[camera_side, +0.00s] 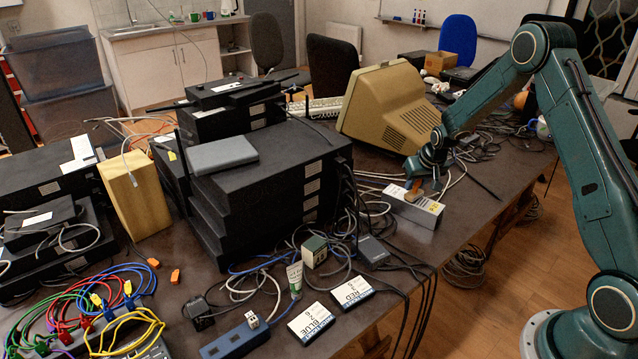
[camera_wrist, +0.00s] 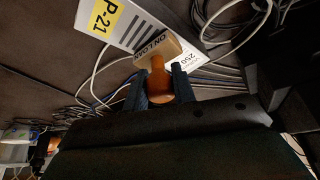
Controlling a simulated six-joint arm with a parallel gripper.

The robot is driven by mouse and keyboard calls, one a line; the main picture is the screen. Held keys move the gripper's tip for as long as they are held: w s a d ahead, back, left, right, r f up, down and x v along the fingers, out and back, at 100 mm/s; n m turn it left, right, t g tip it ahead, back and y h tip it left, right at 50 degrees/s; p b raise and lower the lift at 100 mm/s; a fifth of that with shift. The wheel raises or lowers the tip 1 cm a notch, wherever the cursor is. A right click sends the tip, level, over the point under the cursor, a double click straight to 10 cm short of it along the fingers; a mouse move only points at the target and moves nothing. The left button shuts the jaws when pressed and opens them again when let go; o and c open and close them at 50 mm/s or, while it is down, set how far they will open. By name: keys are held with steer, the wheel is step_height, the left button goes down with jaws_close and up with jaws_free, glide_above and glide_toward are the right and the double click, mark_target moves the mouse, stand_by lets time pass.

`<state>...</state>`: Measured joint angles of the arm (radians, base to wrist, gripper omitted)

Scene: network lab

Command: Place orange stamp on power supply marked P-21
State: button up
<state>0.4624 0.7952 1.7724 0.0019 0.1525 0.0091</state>
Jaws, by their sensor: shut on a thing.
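The orange stamp (camera_wrist: 157,78) has a rounded orange handle and a pale block marked ON LOAN. My gripper (camera_wrist: 160,86) is shut on its handle, with one finger on each side. In the side view my gripper (camera_side: 416,178) points down over the power supply (camera_side: 411,209), a pale metal box with a yellow label. The stamp (camera_side: 413,190) shows at its upper left part. In the wrist view the yellow P-21 label (camera_wrist: 105,18) lies up and left of the stamp block. I cannot tell whether the stamp touches the power supply.
Loose cables (camera_side: 465,155) surround the power supply. A beige monitor (camera_side: 385,105) stands behind it, and a stack of black units (camera_side: 275,185) stands to the left.

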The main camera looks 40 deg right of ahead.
steer(key=shift+f, duration=0.1)
steer(key=o, duration=1)
steer(key=shift+r, duration=0.2)
steer(key=v, duration=1.2)
